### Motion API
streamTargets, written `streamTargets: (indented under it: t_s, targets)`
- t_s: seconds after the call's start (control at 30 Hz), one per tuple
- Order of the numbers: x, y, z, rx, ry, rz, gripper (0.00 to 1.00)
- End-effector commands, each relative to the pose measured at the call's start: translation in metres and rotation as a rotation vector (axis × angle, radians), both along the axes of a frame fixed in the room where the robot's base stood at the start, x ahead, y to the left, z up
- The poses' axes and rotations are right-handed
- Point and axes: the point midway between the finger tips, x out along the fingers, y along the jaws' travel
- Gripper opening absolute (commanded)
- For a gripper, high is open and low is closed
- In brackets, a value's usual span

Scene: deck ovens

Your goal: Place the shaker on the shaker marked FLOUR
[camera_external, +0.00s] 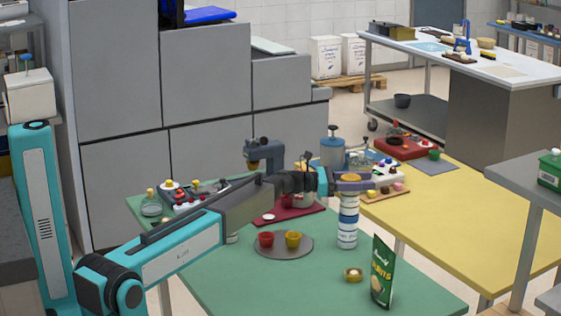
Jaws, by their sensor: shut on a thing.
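My gripper (350,184) is above the right part of the green table, at the top of a white and blue banded column. It is shut on the upper shaker (348,202). The lower shaker (347,237), white with dark bands, stands upright on the table directly below. The two look lined up in one upright column. I cannot tell whether they touch or a small gap is left. The fingertips are too small to make out, and no FLOUR lettering is readable at this size.
A round grey tray (283,252) with a red and a yellow cup is left of the column. A green packet (382,271) and a small brown-yellow item (353,274) stand in front. A red tray (289,214) and grey machine are behind. The yellow table (470,220) is mostly clear.

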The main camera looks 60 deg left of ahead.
Motion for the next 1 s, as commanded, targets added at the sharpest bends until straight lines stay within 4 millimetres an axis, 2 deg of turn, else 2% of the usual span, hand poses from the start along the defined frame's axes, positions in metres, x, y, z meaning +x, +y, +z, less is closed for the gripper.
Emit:
streamTargets:
  t_s: [0.27,0.3,0.4,0.8,1.0]
  targets:
    - [0.0,0.0,-0.002,0.0,-0.001,0.0,0.22]
    - [0.0,0.0,-0.002,0.0,0.0,0.0,0.56]
    - [0.0,0.0,-0.002,0.0,0.0,0.0,0.69]
    - [0.0,0.0,0.001,0.0,0.0,0.0,0.69]
    - [-0.014,0.006,0.0,0.0,-0.001,0.001,0.69]
